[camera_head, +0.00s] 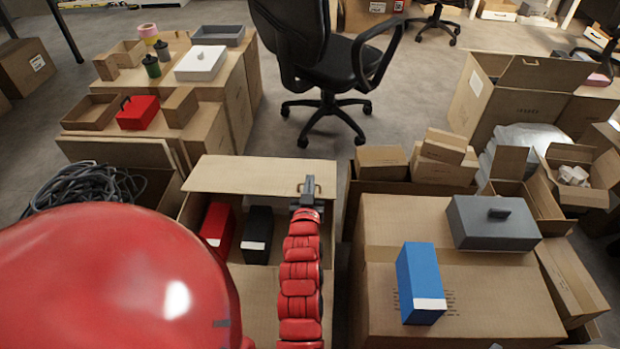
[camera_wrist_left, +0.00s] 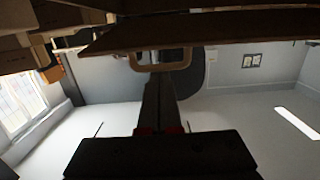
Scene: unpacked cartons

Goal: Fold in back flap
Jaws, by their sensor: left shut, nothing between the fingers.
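An open carton stands in the middle of the head view. Its brown back flap (camera_head: 240,174) sticks up and out at the far side. A red box (camera_head: 217,224) and a black box (camera_head: 257,234) with white labels lie inside. My left gripper (camera_head: 309,186) is shut and empty at the right end of the back flap, overlapping it in the picture.
To the right, a closed carton (camera_head: 480,300) carries a blue box (camera_head: 420,283) and a grey lidded box (camera_head: 493,222). Coiled black cable (camera_head: 85,187) lies at left. A black office chair (camera_head: 320,60) stands behind the flap, with some clear floor between.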

